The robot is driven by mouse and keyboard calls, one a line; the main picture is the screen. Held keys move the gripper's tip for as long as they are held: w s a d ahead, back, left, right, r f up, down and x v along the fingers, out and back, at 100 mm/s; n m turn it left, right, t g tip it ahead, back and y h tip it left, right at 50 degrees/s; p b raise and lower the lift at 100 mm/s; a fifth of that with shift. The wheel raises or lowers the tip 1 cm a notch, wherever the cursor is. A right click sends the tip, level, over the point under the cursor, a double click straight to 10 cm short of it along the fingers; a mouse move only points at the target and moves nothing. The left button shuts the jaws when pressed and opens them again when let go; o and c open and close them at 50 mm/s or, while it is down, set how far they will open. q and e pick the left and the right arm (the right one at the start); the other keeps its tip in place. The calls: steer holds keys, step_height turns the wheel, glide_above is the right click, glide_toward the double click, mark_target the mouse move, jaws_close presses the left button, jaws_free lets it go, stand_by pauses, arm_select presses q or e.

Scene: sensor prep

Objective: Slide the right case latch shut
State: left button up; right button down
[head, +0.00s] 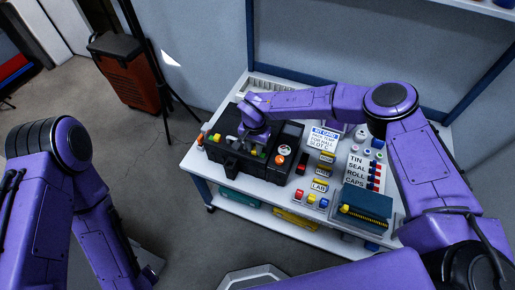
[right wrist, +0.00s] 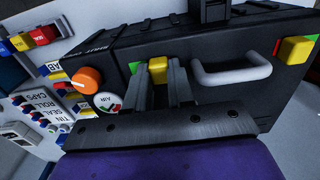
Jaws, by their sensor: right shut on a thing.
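The black case (head: 232,161) stands on the left part of the table in the head view; its front (right wrist: 225,105) fills much of the right wrist view. The yellow right latch (right wrist: 158,68) sits between the fingers of my right gripper (right wrist: 159,84), which is shut on it. A green mark shows beside this latch; any red mark there is hidden. The other yellow latch (right wrist: 297,49) sits at the far right, between a red and a green mark. A grey handle (right wrist: 232,73) lies between the latches. My left arm is at the left of the head view, its gripper out of sight.
An orange knob (right wrist: 87,80) and a round white AIR dial (right wrist: 108,102) are close beside the gripped latch. Cards, small coloured parts and a teal box (head: 366,202) fill the right of the table (head: 262,195). An orange-brown case (head: 128,72) stands on the floor behind.

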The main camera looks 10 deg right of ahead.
steer(key=c, duration=1)
jaws_free()
steer(key=shift+a, duration=0.2)
steer(key=shift+o, duration=0.2)
